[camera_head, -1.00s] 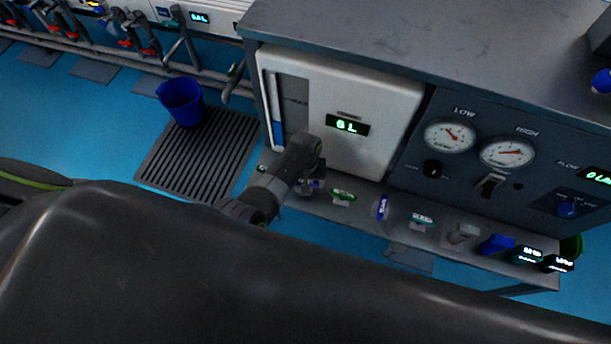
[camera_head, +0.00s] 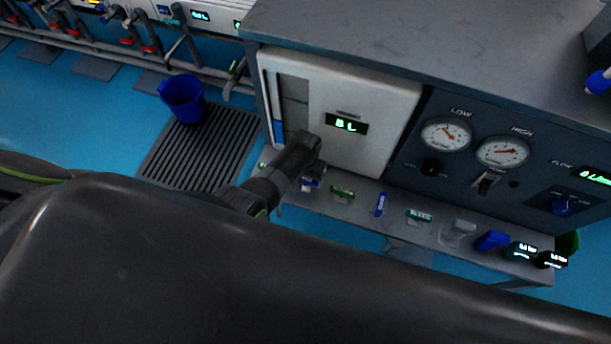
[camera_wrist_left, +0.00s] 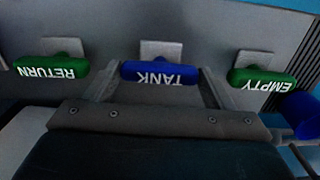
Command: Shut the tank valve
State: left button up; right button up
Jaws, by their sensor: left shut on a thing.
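The tank valve has a blue handle marked TANK (camera_wrist_left: 158,74), seen upside down in the left wrist view. It lies crosswise between a green RETURN handle (camera_wrist_left: 50,70) and a green EMPTY handle (camera_wrist_left: 262,77). My left gripper (camera_wrist_left: 158,88) is shut on the blue handle, with one finger on each side of it. In the head view my left gripper (camera_head: 308,172) is at the shelf in front of the white tank panel (camera_head: 365,100), and it mostly hides the handle. My right gripper is not in view.
More handles sit to the right, including a green one (camera_head: 342,194) and a blue one (camera_head: 381,203). A gauge panel (camera_head: 470,175) is further right. A blue bucket (camera_head: 182,98) stands on a floor grate (camera_head: 190,155) at the left. A blue object also shows in the wrist view (camera_wrist_left: 300,112).

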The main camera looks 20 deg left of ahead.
aim_at(305, 179)
pick_arm(q)
jog(key=o, duration=1)
jog(key=shift+r, duration=0.35)
notch_tip(305, 179, up, 17)
jog(key=p, duration=0.6)
jog(key=shift+f, duration=0.15)
jog(key=shift+f, duration=0.1)
jog(key=s+a+f+p, duration=0.1)
jog(key=s+a+f, duration=0.4)
jog(key=s+f, duration=0.5)
jog(key=shift+n+t+y, duration=0.5)
jog(key=shift+n+t, duration=0.1)
jog(key=s+a+f, duration=0.4)
jog(key=s+f, duration=0.1)
jog(key=s, duration=0.4)
jog(key=s+a+f, duration=0.4)
jog(key=s+f, duration=0.1)
jog(key=s, duration=0.5)
jog(key=s+a+f+p, duration=0.1)
jog(key=s+a+f, duration=0.3)
jog(key=s, duration=0.6)
jog(key=shift+s+a+f, duration=0.1)
jog(key=shift+a+f, duration=0.1)
jog(key=shift+f, duration=0.45)
